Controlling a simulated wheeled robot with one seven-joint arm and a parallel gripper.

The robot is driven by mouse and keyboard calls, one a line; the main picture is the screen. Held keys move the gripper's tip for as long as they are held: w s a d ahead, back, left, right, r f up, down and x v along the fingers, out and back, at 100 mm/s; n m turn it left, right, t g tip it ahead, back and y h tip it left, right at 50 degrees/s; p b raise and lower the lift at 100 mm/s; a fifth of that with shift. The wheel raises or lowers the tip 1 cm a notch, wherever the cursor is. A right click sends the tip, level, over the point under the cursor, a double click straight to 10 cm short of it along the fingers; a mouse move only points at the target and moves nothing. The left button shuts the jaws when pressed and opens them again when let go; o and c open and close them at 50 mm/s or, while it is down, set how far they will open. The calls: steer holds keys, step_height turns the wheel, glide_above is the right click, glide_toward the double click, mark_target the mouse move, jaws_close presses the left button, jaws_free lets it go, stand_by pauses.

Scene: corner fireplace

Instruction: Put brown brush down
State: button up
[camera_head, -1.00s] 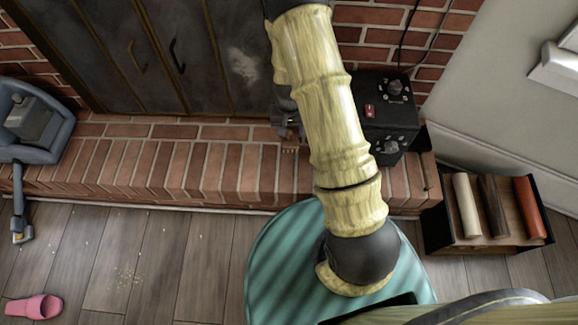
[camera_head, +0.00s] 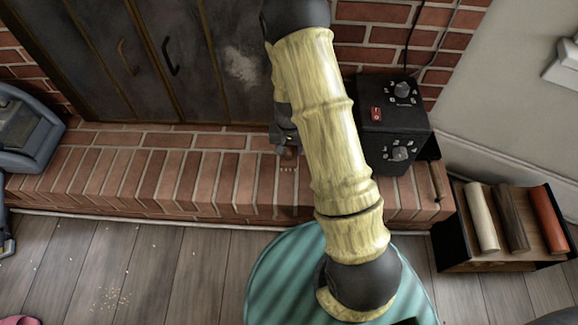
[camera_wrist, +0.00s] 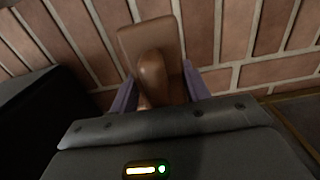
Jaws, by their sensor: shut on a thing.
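The brown brush (camera_wrist: 150,50) shows in the wrist view, a flat brown block with a rounded handle towards me. My gripper (camera_wrist: 158,88) is shut on the handle between its two pale purple fingers. Behind the brush is the red brick hearth (camera_wrist: 245,75); I cannot tell whether the brush touches it. In the head view my gripper (camera_head: 287,138) is at the left of my forearm, over the back of the hearth (camera_head: 150,180) near the fireplace doors. My forearm partly hides it, and only a small brownish part of the brush shows below it.
A black control box (camera_head: 393,125) stands on the hearth just right of my arm. A black rack (camera_head: 470,262) with several coloured rolls is at the right. The metal fireplace doors (camera_head: 120,55) rise behind.

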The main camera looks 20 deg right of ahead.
steer(key=shift+f+b, duration=0.7)
steer(key=shift+f, duration=1.25)
steer(key=shift+f+b, duration=1.15)
steer(key=shift+f, duration=0.75)
steer(key=shift+f, duration=0.1)
steer(key=o, duration=1.1)
step_height(320, 180, up, 12)
steer(key=p, duration=0.7)
steer(key=shift+f, duration=0.2)
steer(key=shift+r, duration=0.35)
